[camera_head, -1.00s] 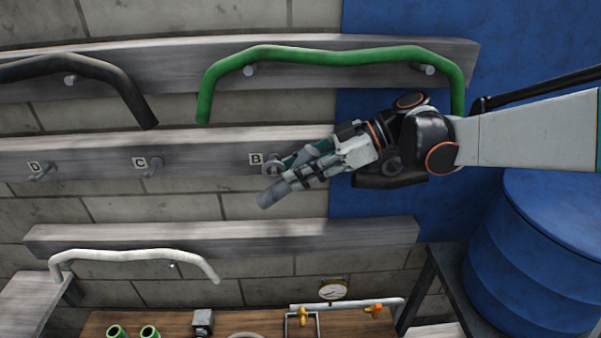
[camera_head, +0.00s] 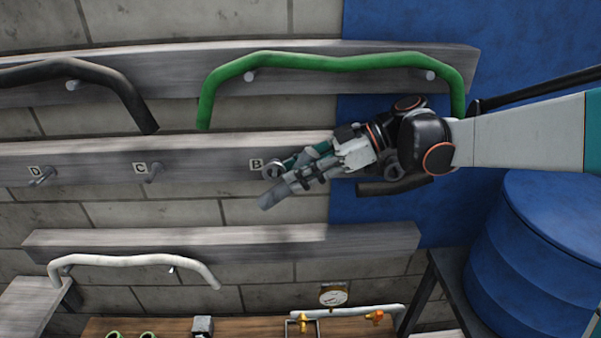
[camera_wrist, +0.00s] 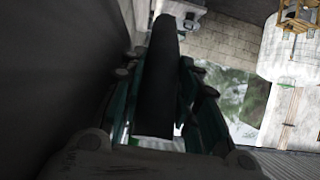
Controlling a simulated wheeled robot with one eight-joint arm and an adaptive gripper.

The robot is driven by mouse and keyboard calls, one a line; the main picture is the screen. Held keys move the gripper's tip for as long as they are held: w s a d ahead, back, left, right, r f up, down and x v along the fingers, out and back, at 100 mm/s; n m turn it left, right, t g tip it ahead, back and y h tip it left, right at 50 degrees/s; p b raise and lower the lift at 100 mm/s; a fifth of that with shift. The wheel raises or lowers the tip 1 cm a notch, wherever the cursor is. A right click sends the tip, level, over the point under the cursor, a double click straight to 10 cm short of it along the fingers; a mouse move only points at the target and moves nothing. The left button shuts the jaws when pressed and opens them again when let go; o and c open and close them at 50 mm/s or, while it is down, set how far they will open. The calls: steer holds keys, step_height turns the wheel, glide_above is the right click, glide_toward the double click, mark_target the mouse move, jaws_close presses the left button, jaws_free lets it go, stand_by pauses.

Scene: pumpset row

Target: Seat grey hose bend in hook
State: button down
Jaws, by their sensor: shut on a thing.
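The grey hose bend (camera_head: 270,197) is in my gripper (camera_head: 305,173), and its short grey end sticks out down and left past the fingers. In the wrist view a dark tube-like piece (camera_wrist: 158,85) lies between the green-sided fingers (camera_wrist: 165,110). My gripper is shut on the bend, in front of the middle rail at the hook marked B (camera_head: 273,168). The fingers partly cover this hook. The grey end hangs just below the hook, and I cannot tell whether the two touch.
Hooks C (camera_head: 154,172) and D (camera_head: 42,176) on the same rail are empty. A green hose (camera_head: 330,62) hangs above, a black one (camera_head: 100,75) upper left. A white hose (camera_head: 135,260) is below left. A blue drum (camera_head: 540,255) stands lower right.

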steer(key=shift+s, duration=0.1)
steer(key=shift+s, duration=0.5)
steer(key=shift+w, duration=0.3)
stand_by(0.4)
steer(key=shift+w, duration=0.25)
steer(key=shift+s, duration=0.15)
steer(key=shift+s, duration=0.45)
steer(key=shift+w+b, duration=0.2)
steer(key=shift+b, duration=0.1)
stand_by(0.4)
steer(key=shift+w, duration=0.45)
steer(key=shift+s, duration=0.1)
